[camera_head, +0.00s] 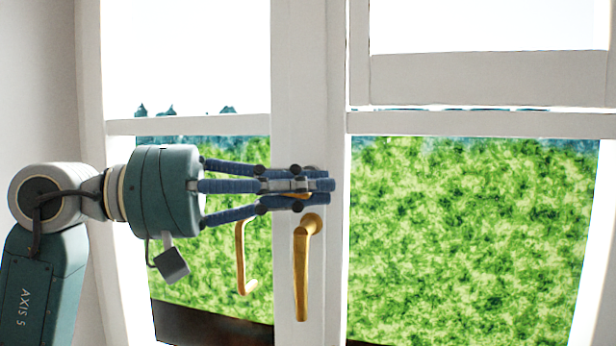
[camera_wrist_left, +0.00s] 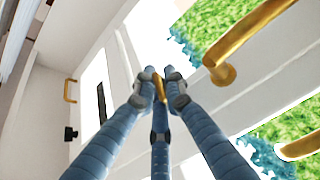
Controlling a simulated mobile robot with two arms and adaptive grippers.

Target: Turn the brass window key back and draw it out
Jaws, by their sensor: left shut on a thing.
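My left gripper (camera_head: 318,186) reaches in from the left at the white middle stile of the window (camera_head: 313,90). Its three blue fingers are shut on the brass key (camera_wrist_left: 160,88), which shows as a small golden piece between the fingertips in the left wrist view. In the head view only a sliver of brass (camera_head: 301,196) shows among the fingers, just above the brass lever handle. The fingers hide the keyhole, so I cannot tell how deep the key sits or how far it is turned. My right gripper is not in view.
A brass lever handle (camera_head: 302,270) hangs down close below the fingers; it looms large in the left wrist view (camera_wrist_left: 245,40). A second brass handle (camera_head: 242,265) is to its left. Green hedge (camera_head: 465,230) shows through the panes. White frame surrounds them.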

